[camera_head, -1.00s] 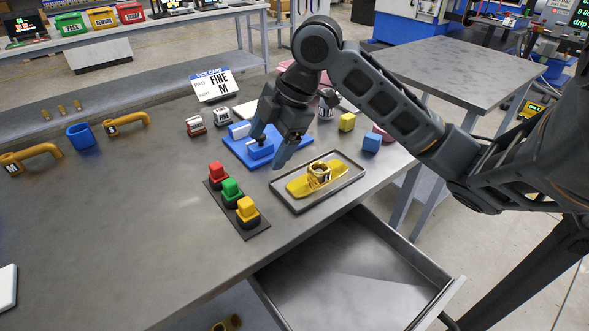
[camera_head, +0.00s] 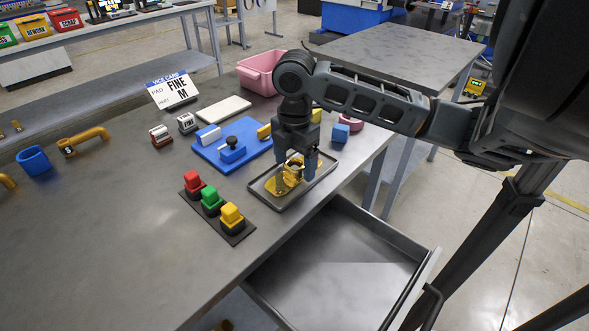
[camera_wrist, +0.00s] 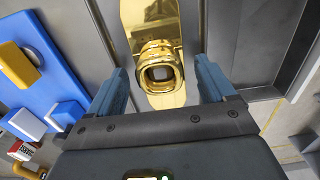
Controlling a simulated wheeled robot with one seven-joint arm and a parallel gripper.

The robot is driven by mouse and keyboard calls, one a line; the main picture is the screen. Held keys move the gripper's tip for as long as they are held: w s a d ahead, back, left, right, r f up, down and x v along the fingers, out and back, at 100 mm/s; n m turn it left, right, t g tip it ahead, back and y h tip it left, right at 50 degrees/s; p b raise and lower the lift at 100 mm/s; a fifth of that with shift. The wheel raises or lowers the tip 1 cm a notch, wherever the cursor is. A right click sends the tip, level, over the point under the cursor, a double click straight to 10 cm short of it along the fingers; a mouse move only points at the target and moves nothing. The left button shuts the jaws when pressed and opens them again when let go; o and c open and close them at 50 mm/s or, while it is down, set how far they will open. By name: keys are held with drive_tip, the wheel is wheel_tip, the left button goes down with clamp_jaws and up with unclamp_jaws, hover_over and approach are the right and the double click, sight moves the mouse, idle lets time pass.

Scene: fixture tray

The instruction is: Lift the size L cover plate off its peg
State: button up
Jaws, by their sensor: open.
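A shiny gold-yellow plate (camera_head: 278,187) with a raised hollow boss lies in a shallow grey tray (camera_head: 306,191) near the table's front edge. I cannot read a size letter on it, and any peg under it is hidden. My gripper (camera_head: 297,168) points down over the tray and partly covers the plate. In the wrist view, my gripper (camera_wrist: 162,78) is open, with one blue-grey finger on each side of the gold boss (camera_wrist: 158,70). The plate (camera_wrist: 150,14) runs on beyond the boss. I cannot tell whether the fingers touch it.
A blue board (camera_head: 212,156) with a black-knobbed block stands left of the tray. A strip with red, green and yellow buttons (camera_head: 211,202) lies in front. An open drawer (camera_head: 330,262) sits below the table edge.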

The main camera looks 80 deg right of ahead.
drive_tip(key=shift+f, duration=0.45)
drive_tip(key=c, duration=1.4)
drive_tip(key=shift+r, duration=0.1)
